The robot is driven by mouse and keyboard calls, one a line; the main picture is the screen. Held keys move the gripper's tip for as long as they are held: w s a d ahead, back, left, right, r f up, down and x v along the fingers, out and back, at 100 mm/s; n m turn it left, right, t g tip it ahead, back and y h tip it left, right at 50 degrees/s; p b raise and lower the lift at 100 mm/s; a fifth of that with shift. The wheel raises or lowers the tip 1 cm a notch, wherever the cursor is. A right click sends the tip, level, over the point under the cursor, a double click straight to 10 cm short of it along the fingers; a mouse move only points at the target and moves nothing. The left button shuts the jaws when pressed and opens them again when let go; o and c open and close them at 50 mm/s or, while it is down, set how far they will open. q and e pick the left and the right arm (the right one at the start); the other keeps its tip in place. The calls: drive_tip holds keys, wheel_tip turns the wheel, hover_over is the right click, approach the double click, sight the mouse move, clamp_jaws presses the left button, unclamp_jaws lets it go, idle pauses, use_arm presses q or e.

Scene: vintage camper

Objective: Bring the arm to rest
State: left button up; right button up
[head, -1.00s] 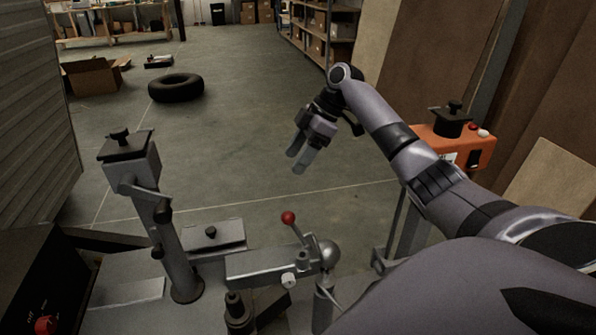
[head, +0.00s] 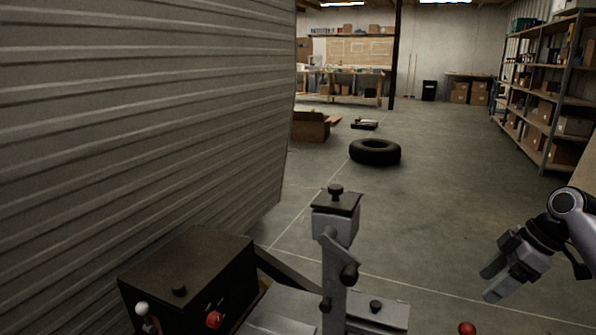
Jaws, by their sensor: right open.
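My right gripper (head: 492,284) is at the lower right of the head view. It is open and empty, its two grey fingers pointing down and to the left over the concrete floor. Only the wrist end of my right arm (head: 570,215) shows; the rest is cut off by the right edge. My left gripper is not in view.
A grey machine post (head: 337,245) and a black box with a red knob (head: 190,285) stand close in front. A red ball knob (head: 467,328) shows below the gripper. A ribbed wall (head: 140,120) fills the left. A tyre (head: 375,152) lies on open floor (head: 440,200).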

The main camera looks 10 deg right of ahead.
drive_tip(key=s+a+f+m+g+h, duration=0.1)
drive_tip(key=s+a+f+h, duration=0.1)
drive_tip(key=s+a+f, duration=0.6)
drive_tip(key=s+a+f+m+h, duration=0.1)
drive_tip(key=s+a+f, duration=0.2)
drive_tip(key=a+f, duration=0.55)
drive_tip(key=s+a+m+t+h, duration=0.15)
drive_tip(key=s+m, duration=0.25)
drive_tip(key=s, duration=0.4)
drive_tip(key=s+a+m+t, duration=0.1)
drive_tip(key=s+a+m, duration=0.25)
drive_tip(key=s, duration=0.45)
drive_tip(key=w+a+f+t+y, duration=0.2)
drive_tip(key=w+a+f+t, duration=0.2)
drive_tip(key=w+f+t, duration=0.25)
wheel_tip(320, 180, up, 10)
drive_tip(key=d+p, duration=0.1)
drive_tip(key=p, duration=1.1)
drive_tip(key=shift+s+d+p, duration=0.3)
drive_tip(key=shift+s+p, duration=0.05)
drive_tip(key=shift+p, duration=0.05)
drive_tip(key=shift+n, duration=0.25)
